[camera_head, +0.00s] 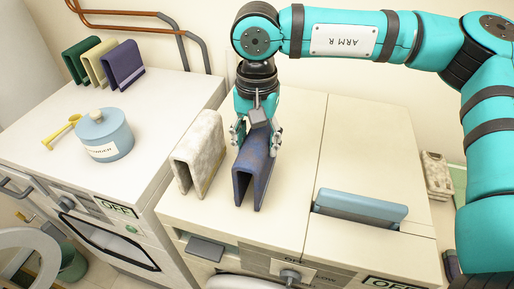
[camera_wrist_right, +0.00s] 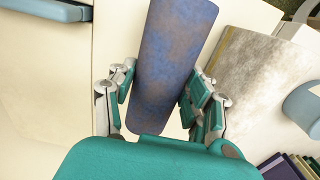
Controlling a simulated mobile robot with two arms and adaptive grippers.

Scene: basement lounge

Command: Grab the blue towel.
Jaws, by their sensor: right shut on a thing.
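The blue towel (camera_head: 257,170) is folded into an upright inverted-U shape, with some brownish blotches, on the white machine top. My right gripper (camera_head: 258,135) comes down over its back part and is shut on it, with a finger on each side. In the right wrist view the towel (camera_wrist_right: 172,65) lies between the two fingers of the gripper (camera_wrist_right: 160,100). The towel's front end sticks out past the fingers. I cannot tell whether its lower edges still touch the machine top. My left gripper is not in view.
A whitish folded towel (camera_head: 200,152) stands close to the left of the blue one. A blue-grey panel (camera_head: 360,207) stands at the right.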

